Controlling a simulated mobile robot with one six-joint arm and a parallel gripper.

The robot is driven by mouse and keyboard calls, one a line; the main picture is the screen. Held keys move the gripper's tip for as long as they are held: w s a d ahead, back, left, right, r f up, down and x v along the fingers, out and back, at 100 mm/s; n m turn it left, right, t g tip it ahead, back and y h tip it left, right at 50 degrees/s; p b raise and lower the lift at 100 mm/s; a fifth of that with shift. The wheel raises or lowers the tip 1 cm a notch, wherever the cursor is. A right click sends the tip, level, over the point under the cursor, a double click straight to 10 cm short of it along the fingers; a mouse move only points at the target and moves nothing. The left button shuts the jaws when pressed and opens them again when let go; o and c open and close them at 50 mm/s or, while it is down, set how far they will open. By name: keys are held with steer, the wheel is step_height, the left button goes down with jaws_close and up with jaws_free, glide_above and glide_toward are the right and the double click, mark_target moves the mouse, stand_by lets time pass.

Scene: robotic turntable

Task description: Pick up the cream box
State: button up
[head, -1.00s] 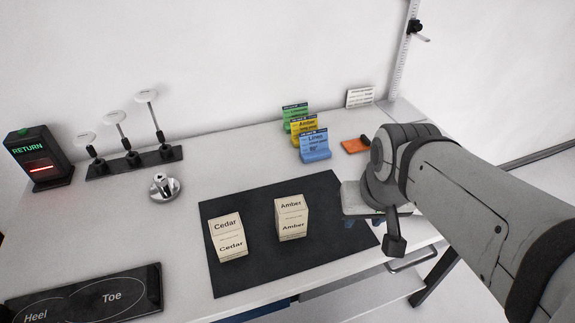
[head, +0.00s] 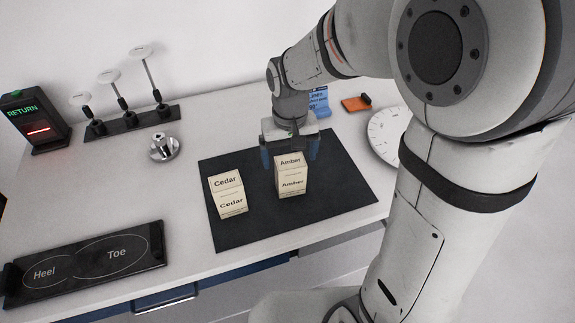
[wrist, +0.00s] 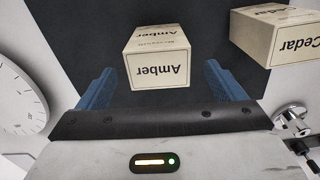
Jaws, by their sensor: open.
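Two cream boxes stand upright on a black mat (head: 265,232). The box labelled Amber (head: 291,177) is at the mat's middle, and the box labelled Cedar (head: 228,194) is to its left. My gripper (head: 290,153) has blue fingers spread apart and hangs just behind the Amber box, pointing down. The wrist view shows the Amber box (wrist: 158,60) ahead, lying between the lines of the two fingers, with nothing clamped. The Cedar box (wrist: 280,35) is off to the right there.
A round dial (head: 385,137) is on the right. A metal knob (head: 164,148) and a lever rack (head: 130,118) are behind left, with a RETURN unit (head: 37,125). A Heel/Toe plate (head: 85,272) lies front left. A blue card (head: 319,101) and an orange item (head: 356,103) are at back.

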mark_target(290, 174)
step_height(290, 174, down, 7)
steer(key=shift+s+p, duration=0.1)
steer(key=shift+p, duration=0.45)
steer(key=shift+c, duration=0.3)
steer(key=c, duration=1.1)
steer(key=shift+c, duration=0.2)
